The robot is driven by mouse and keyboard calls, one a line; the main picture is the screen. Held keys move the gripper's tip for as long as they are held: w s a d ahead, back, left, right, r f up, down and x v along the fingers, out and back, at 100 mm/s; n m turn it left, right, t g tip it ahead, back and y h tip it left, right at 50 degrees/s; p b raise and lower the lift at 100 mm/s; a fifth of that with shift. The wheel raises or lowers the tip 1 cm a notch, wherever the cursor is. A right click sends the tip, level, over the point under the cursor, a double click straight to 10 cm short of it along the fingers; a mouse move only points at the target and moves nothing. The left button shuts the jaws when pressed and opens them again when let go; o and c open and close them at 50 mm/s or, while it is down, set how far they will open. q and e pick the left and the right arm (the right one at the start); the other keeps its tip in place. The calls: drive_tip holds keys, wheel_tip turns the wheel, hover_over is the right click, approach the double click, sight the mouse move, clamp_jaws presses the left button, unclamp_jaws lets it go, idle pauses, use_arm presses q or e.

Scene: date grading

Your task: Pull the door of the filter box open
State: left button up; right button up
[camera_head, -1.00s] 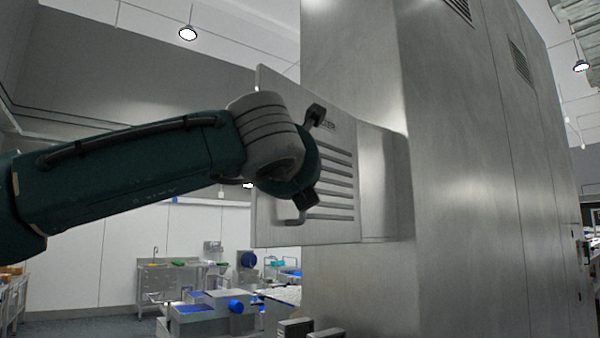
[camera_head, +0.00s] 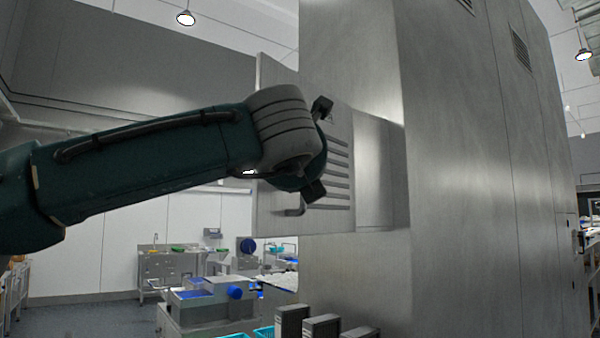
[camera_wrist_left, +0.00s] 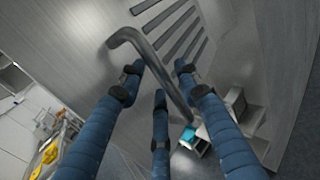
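The filter box door is a grey metal panel with horizontal slots (camera_head: 343,222), on the left side of the tall steel cabinet in the head view. Its bent bar handle (camera_head: 292,212) shows below my gripper. My left gripper (camera_head: 318,150) is in front of the door and hides part of it. In the left wrist view, the handle (camera_wrist_left: 126,36) runs diagonally between my spread blue fingers (camera_wrist_left: 160,78). The fingers look open around the bar, and I cannot tell whether they touch it. My right gripper is not in view.
The tall steel cabinet (camera_head: 465,190) fills the right of the head view. Several grey blocks (camera_head: 322,325) stand low beneath the door. A machine with blue parts (camera_head: 205,300) and a steel sink counter (camera_head: 165,270) stand farther back. Floor shows at the lower left.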

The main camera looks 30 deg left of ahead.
use_arm(q)
drive_tip(key=v, duration=1.2)
